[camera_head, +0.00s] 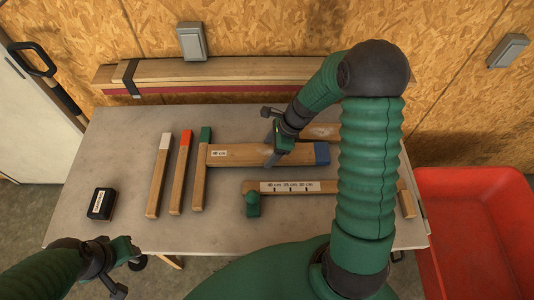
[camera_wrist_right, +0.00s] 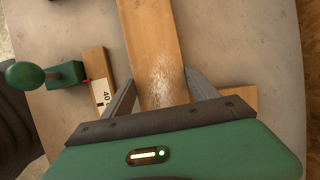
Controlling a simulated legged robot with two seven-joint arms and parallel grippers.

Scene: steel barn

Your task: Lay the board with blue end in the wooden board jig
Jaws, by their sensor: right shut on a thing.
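The board with blue end (camera_head: 240,158) lies crosswise over the middle of the table, its blue end (camera_head: 321,153) to the right and a white label near its left end. My right gripper (camera_head: 274,150) is shut on it near the blue end. In the right wrist view the board (camera_wrist_right: 152,50) runs between the two fingers; its blue end is out of that view. The wooden board jig (camera_head: 325,200) lies nearer me, apart from the board, with a length label and green clamp (camera_head: 252,203). My arm hides part of the jig. My left gripper (camera_head: 125,268) is open and empty at the front left.
White-ended (camera_head: 158,180), red-ended (camera_head: 180,175) and green-ended (camera_head: 202,172) sticks lie left of the board. A black box (camera_head: 101,204) sits at the table's left. Another wooden piece (camera_head: 320,130) lies behind the board. A red bin (camera_head: 470,185) stands right of the table.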

